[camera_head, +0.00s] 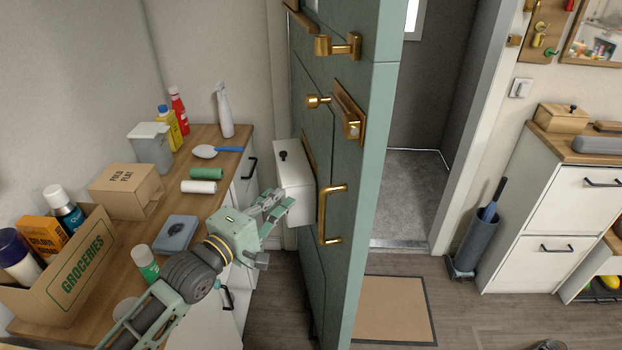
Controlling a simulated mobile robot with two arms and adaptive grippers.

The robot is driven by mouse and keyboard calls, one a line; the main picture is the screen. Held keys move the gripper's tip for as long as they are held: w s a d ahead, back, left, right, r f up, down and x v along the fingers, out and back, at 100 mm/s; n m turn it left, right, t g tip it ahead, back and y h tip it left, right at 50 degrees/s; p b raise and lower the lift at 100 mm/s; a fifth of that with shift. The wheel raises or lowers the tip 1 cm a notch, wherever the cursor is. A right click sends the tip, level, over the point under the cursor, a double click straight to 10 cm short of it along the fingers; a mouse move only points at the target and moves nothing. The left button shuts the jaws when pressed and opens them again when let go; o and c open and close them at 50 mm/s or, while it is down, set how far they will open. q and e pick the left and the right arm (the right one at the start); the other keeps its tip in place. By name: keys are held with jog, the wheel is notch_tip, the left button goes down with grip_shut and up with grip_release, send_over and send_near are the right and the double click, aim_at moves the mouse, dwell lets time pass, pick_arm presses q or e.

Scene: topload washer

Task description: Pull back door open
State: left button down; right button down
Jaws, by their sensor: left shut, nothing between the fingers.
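The green panelled door (374,170) stands open and is seen nearly edge-on in the head view, with the doorway showing to its right. Brass fittings sit on its face: a bar pull handle (333,213), a knob (318,101) with a plate, and an upper latch (338,45). My left gripper (277,205) is shut and empty. It is left of the door, appearing apart from the bar handle, in front of a white box (297,190) with a black knob. My right gripper is not in view.
A wooden counter (215,137) at left holds a groceries box (72,262), a cardboard carton (127,190), bottles and a brush. A doormat (393,308) lies right of the door. A white cabinet (560,200) and umbrella stand (474,243) are further right. Open floor lies between.

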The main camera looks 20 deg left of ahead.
pick_arm(q)
jog(key=w+d+p, duration=0.2)
jog(key=w+d, duration=0.3)
jog(key=w, duration=0.4)
jog(key=shift+w+p, duration=0.2)
jog(key=shift+p, duration=0.1)
jog(key=shift+w+d, duration=0.1)
jog(key=shift+d, duration=0.05)
